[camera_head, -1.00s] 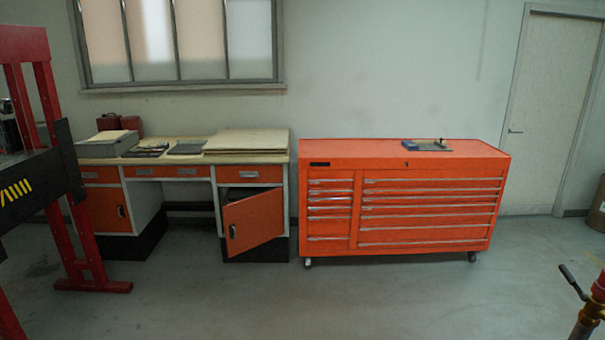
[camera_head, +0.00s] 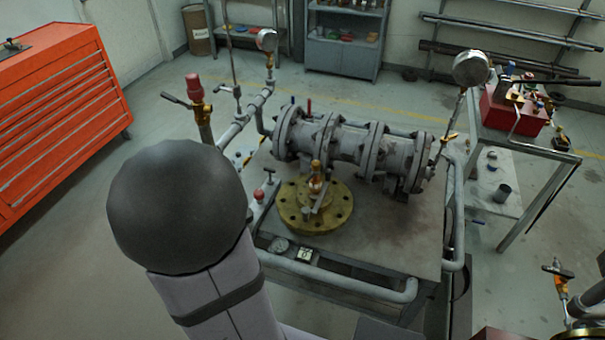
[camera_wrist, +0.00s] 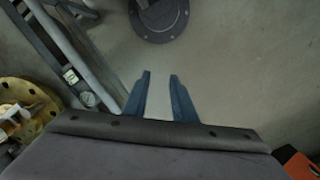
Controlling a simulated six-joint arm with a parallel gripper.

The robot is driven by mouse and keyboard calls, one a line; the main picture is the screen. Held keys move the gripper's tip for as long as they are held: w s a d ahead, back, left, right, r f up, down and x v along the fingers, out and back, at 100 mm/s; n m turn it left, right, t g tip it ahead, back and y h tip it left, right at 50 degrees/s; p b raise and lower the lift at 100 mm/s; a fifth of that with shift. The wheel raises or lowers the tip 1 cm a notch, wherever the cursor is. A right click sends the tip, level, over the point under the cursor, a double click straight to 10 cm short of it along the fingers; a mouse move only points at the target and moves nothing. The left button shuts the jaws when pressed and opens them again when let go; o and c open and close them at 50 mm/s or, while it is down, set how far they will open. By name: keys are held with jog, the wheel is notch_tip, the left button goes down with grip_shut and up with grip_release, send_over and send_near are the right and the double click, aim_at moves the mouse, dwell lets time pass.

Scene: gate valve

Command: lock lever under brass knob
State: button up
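The brass knob (camera_head: 316,167) stands upright at the centre of a round brass flange (camera_head: 338,217) on the bench in the head view. A small greyish lever (camera_head: 319,202) appears just below the knob, but it is too small to tell its exact setting. In the wrist view the brass flange (camera_wrist: 42,97) is cut off at the left edge, with pale and brass parts on it. My gripper (camera_wrist: 160,76) has two blue fingers apart, with only bare floor between them. It is to the right of the flange in that view, touching nothing. My gripper does not show in the head view.
Behind the flange lies a large grey flanged pipe (camera_head: 345,145). Pipe rails (camera_head: 340,283) edge the bench front. Upright gauges (camera_head: 472,68) and a red-topped valve (camera_head: 194,88) stand around it. A dark round base (camera_wrist: 158,16) is on the floor ahead of my fingers.

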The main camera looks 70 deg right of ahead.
jog(key=s+d+m, duration=0.3)
jog(key=d+m, duration=0.1)
jog(key=d, duration=0.7)
jog(key=m+h, duration=0.5)
jog(key=m, duration=0.2)
send_near(309, 178)
jog(key=shift+w+a+m, duration=0.1)
jog(key=shift+a+m, duration=0.05)
jog(key=shift+m, duration=0.75)
jog(key=shift+p+x, duration=1)
jog(key=shift+x, duration=2.65)
grip_shut()
